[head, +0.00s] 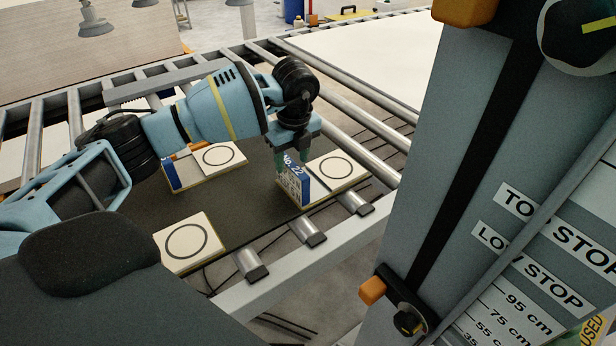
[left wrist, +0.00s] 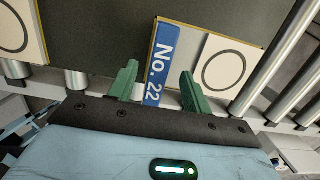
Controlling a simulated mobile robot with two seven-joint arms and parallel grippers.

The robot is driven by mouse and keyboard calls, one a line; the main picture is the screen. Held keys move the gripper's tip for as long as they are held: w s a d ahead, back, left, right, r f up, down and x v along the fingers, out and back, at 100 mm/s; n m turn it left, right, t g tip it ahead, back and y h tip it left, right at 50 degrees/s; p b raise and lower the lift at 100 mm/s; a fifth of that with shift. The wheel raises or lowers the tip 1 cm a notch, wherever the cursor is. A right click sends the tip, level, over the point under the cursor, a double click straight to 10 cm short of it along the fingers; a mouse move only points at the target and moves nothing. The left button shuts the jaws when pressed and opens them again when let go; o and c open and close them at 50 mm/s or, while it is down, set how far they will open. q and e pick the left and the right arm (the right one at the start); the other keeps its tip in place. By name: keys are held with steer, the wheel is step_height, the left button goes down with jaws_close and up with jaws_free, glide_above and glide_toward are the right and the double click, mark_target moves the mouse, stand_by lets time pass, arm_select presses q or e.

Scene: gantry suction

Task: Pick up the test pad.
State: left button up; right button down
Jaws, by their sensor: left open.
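A pale flat pad (head: 338,171) with a black ring and a blue "No. 22" panel lies at the right end of a dark mat, beside the rollers. It also shows in the left wrist view (left wrist: 222,68). My left gripper (head: 294,157) is just above its blue end. In the left wrist view the two green fingers of my left gripper (left wrist: 158,78) are apart, with the blue panel between them and nothing clearly gripped. Whether the fingertips touch the pad, I cannot tell. My right gripper is not in view.
A second ringed pad with a blue panel (head: 222,157) lies behind my left arm, partly hidden. Another ringed pad (head: 190,243) lies at the front of the mat (head: 245,215). Rollers (head: 306,232) edge the mat. A tall grey post (head: 440,130) stands at the right.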

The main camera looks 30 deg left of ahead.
arm_select(q)
step_height(320, 180, down, 5)
steer(key=shift+s+a+f, duration=0.1)
jaws_close()
stand_by(0.5)
